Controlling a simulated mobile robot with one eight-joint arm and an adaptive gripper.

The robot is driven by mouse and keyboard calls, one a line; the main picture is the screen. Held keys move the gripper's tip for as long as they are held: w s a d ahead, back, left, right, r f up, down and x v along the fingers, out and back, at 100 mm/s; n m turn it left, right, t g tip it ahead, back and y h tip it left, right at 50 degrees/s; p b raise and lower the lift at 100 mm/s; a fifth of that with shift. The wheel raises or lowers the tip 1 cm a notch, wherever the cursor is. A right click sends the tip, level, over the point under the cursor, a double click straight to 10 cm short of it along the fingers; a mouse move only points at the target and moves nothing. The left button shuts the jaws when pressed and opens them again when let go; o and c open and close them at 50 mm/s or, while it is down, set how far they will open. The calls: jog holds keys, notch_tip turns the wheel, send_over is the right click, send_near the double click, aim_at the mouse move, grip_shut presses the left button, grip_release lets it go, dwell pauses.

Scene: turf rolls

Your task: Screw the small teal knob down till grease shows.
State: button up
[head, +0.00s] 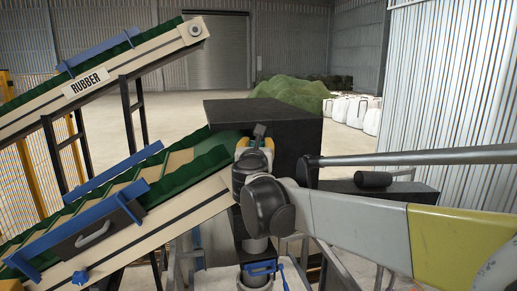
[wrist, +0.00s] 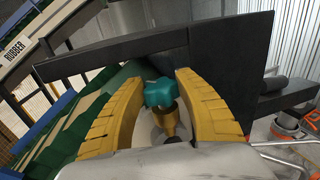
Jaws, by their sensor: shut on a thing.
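The small teal knob (wrist: 160,92) is lobed and sits between the two yellow fingers of my gripper (wrist: 161,82) in the wrist view. A brass-coloured stem or cup (wrist: 172,121) joins it on the side nearer the camera. My gripper is shut on the knob, though the exact contact is hard to see. In the head view my gripper (head: 255,146) is at the upper end of the lower conveyor, in front of a dark box-shaped housing (head: 285,125). The knob cannot be made out there. No grease can be made out in either view.
The lower green-belted conveyor (head: 150,222) slopes up from the left, with blue brackets. A second conveyor marked RUBBER (head: 150,58) runs above it. A blue clamp or vise (head: 262,268) is below my gripper. Green heaps and white sacks (head: 355,112) stand behind.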

jog(key=shift+m+h, duration=0.6)
jog(key=shift+h, duration=0.3)
jog(key=shift+h+b, duration=0.3)
jog(key=o, duration=0.9)
jog(key=shift+w, duration=0.1)
jog(key=s, duration=0.4)
jog(key=s+a, duration=0.1)
jog(key=s, duration=0.7)
jog(key=shift+a, duration=0.4)
jog(key=shift+w, duration=0.1)
